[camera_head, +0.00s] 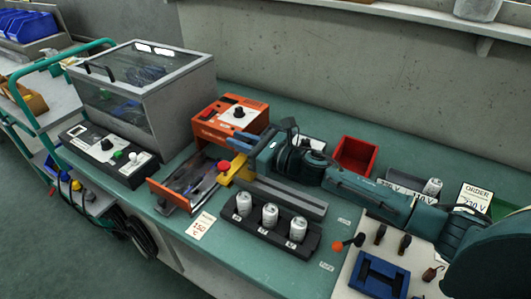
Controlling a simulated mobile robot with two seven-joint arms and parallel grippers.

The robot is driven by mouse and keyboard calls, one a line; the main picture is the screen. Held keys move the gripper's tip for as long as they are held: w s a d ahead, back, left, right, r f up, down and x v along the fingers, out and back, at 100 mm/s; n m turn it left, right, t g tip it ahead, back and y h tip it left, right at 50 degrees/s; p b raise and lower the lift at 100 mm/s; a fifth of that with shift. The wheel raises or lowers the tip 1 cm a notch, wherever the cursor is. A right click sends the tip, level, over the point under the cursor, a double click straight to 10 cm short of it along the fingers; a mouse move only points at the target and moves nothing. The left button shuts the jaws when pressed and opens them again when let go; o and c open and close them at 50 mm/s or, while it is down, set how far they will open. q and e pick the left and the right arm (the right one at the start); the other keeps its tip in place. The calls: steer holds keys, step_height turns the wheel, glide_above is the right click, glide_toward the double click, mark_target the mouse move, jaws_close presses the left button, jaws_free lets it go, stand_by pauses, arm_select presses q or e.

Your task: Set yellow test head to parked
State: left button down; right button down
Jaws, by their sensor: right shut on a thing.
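The yellow test head (238,170) is on the bench at the end of a grey rail, beside the orange-ended fixture (185,188). A red knob (223,166) shows at its left side. My right gripper (246,161) reaches in from the right and is shut at the test head; the gripper body partly hides it, so the exact grip point is unclear. The grey rail (288,199) runs right from the head. My left gripper is not in view.
A black rack (252,232) with three white canisters stands in front of the rail. An orange box (228,122) with a black knob is behind. A lidded grey box (170,105) stands left, a red bin (355,154) behind my arm. A blue tray (372,287) lies front right.

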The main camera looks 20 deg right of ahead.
steer(key=x, duration=0.2)
steer(key=shift+w+a+r, duration=0.1)
steer(key=shift+w+a, duration=0.1)
steer(key=c, duration=1.8)
jaws_free()
steer(key=o, duration=0.3)
steer(key=shift+w+a, duration=0.15)
steer(key=shift+o, duration=1)
